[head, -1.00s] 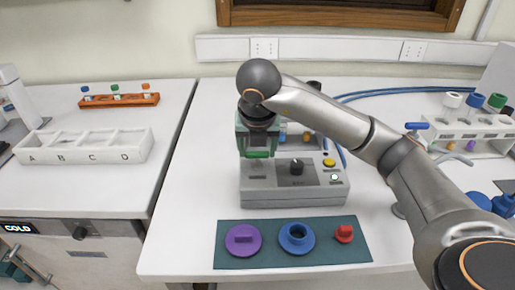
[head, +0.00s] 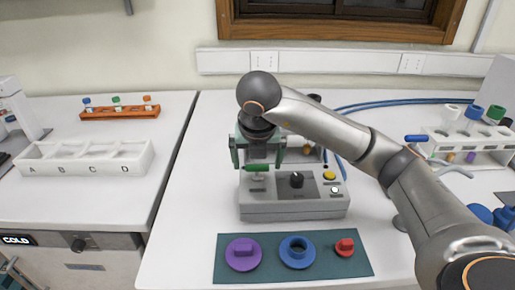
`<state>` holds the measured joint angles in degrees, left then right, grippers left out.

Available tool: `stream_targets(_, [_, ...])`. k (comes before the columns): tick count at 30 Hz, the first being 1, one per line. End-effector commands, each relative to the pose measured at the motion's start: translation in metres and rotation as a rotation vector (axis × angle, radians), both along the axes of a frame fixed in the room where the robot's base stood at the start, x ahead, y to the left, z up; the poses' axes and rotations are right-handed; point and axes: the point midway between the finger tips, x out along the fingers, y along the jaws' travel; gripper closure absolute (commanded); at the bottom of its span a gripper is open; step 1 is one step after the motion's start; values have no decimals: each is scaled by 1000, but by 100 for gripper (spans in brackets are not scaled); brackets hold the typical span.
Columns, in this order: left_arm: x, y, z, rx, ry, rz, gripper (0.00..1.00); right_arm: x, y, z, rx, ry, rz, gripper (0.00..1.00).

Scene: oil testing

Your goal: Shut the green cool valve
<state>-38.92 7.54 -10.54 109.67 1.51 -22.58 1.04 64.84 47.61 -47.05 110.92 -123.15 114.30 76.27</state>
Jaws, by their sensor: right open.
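The green valve handle (head: 257,168) is a small green bar lying crosswise on the left part of a grey test machine (head: 292,208). My right gripper (head: 257,156) is just above and around the valve in the picture, pointing down. Its two green fingers are spread apart, one to each side of the handle. I see no contact between the fingers and the handle. The gripper hides the machine's upper left part. My left gripper is not in view.
A dark green mat (head: 328,269) with a purple cap (head: 244,265), a blue ring (head: 297,265) and a red knob (head: 345,250) lies in front. A tube rack (head: 470,145) stands right.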

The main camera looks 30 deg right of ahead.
Motion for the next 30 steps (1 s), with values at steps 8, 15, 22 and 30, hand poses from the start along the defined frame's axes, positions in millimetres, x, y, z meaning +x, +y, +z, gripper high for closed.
stream_targets(8, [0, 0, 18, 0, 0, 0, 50, -14, 8, 47, -4, -7, 0, 0])
stream_targets(15, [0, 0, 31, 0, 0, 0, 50, -27, 17, 84, -3, -6, 0, 0])
stream_targets(22, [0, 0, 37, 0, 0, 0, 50, -36, 22, 106, -2, -4, -1, 0])
stream_targets(30, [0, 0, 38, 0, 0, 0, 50, -39, 24, 111, -1, -2, -2, 0])
